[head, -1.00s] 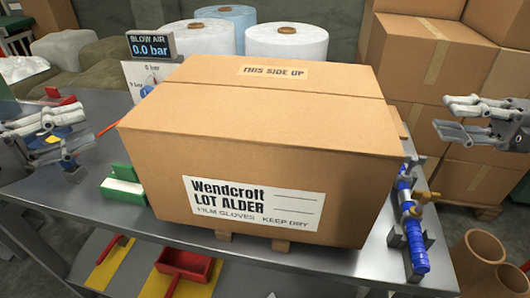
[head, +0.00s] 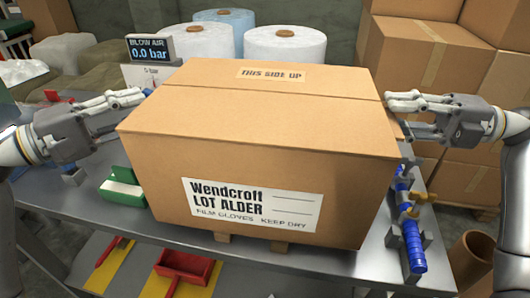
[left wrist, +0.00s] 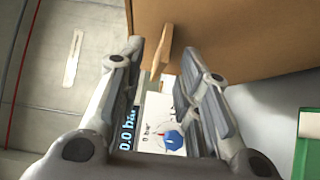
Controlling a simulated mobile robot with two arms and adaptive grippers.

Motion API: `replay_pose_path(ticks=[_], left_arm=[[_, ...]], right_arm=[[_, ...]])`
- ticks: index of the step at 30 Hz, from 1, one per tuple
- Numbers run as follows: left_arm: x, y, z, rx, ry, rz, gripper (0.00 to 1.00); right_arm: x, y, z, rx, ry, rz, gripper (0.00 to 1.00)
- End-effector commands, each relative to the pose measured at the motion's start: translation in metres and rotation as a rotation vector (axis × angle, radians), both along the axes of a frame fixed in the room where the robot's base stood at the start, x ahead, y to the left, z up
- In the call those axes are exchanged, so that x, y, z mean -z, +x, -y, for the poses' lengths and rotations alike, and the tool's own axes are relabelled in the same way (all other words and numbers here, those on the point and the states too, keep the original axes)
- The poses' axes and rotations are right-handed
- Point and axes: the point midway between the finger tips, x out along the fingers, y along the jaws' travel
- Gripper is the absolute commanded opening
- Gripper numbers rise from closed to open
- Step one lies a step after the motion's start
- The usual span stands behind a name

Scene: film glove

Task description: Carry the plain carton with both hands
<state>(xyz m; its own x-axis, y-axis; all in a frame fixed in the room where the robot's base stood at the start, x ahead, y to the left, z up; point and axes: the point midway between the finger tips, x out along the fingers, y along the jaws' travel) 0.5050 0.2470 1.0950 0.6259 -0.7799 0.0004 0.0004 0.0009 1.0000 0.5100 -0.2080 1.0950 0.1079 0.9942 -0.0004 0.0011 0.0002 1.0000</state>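The plain brown carton (head: 262,140) sits closed on wooden slats on the grey metal table, with a "THIS SIDE UP" label on top and a Wendcroft label on its front. My left gripper (head: 135,98) is beside the carton's left side, fingers pointing at it. In the left wrist view the left gripper (left wrist: 162,62) is open, its fingers apart, with the carton (left wrist: 235,35) just ahead and a wooden piece (left wrist: 160,52) between the fingertips. My right gripper (head: 398,112) is at the carton's right side, its fingers apart; whether the tips touch the carton is hard to tell.
A blow-air display (head: 152,47) stands behind the carton at left. White rolls (head: 285,45) and stacked boxes (head: 420,60) stand behind.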

Motion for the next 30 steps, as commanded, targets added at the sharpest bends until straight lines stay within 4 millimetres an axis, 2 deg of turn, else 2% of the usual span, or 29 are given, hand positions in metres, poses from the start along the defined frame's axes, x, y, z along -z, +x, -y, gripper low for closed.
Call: replay_pose_path(ticks=[4,13,20,30], left_arm=[[-0.0004,0.0049,0.0063,0.000,0.000,0.000,0.31],[0.0000,0.0058,0.0071,-0.001,0.001,-0.001,0.31],[0.0001,0.0058,0.0070,-0.001,0.001,-0.001,0.02],[0.0004,0.0056,0.0069,-0.001,0.002,-0.001,0.00]], right_arm=[[-0.0003,0.0011,-0.0080,0.001,0.001,0.001,0.31],[-0.0002,0.0011,-0.0091,0.001,0.000,0.001,0.31],[-0.0001,0.0011,-0.0089,0.001,0.000,0.000,0.02],[0.0002,0.0010,-0.0087,0.001,0.000,0.000,0.00]])
